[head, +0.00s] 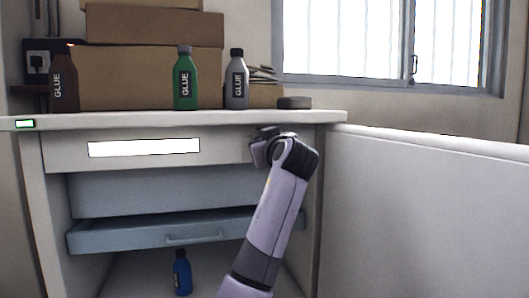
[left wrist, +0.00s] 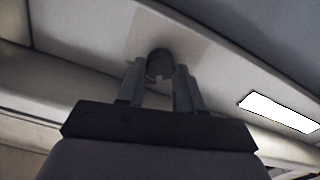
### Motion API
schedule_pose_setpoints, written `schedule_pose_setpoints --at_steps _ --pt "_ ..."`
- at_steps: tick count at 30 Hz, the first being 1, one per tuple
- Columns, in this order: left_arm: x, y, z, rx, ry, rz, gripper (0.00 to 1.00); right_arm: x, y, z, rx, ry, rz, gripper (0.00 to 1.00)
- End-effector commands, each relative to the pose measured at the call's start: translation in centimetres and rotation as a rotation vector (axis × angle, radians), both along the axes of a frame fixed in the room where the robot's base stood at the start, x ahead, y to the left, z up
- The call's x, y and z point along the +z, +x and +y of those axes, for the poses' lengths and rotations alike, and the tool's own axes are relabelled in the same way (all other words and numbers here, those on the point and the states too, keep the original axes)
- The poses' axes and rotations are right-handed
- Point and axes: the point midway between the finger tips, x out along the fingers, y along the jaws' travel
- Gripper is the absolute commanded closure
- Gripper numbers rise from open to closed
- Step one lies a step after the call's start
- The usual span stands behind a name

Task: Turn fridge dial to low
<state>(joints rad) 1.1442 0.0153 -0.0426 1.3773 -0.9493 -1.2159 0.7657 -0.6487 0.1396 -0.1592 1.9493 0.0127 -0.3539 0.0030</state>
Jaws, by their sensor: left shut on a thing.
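The fridge's dial (left wrist: 160,62) is a small dark round knob on the pale upper panel (left wrist: 80,35), as seen in the left wrist view. My left gripper (left wrist: 158,76) has a finger on each side of the knob and is shut on it. In the head view, my left arm reaches up to the right end of the fridge's front panel (head: 225,152), and its gripper (head: 264,146) touches that area. The arm hides the dial there, and the dial's setting cannot be read. My right gripper is not in view.
A bright white strip (head: 144,148) sits on the panel. Below it are a blue-grey drawer (head: 130,237) and a blue bottle (head: 182,272). Brown (head: 64,85), green (head: 185,85) and grey (head: 236,85) glue bottles stand on top, before cardboard boxes (head: 130,78).

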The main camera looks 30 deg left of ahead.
Motion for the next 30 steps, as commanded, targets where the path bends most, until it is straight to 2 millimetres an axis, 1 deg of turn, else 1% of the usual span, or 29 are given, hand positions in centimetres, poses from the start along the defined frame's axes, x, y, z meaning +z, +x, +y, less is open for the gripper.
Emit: schedule_pose_setpoints --at_steps 1,3,12,21,30 --pt "-0.4 0.0 -0.1 -0.002 -0.032 -0.036 0.95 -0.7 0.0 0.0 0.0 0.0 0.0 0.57" --pt "-0.4 0.0 -0.1 -0.001 -0.075 -0.086 0.95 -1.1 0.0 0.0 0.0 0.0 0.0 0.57" --pt "-0.2 0.0 -0.1 -0.001 -0.256 -0.298 0.95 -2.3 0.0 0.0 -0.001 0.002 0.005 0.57" --pt "-0.2 0.0 0.0 0.0 -0.397 -0.464 0.95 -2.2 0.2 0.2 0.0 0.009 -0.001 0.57" --pt "-0.2 -0.1 0.0 0.001 -0.473 -0.552 0.95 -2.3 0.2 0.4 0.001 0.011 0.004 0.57"
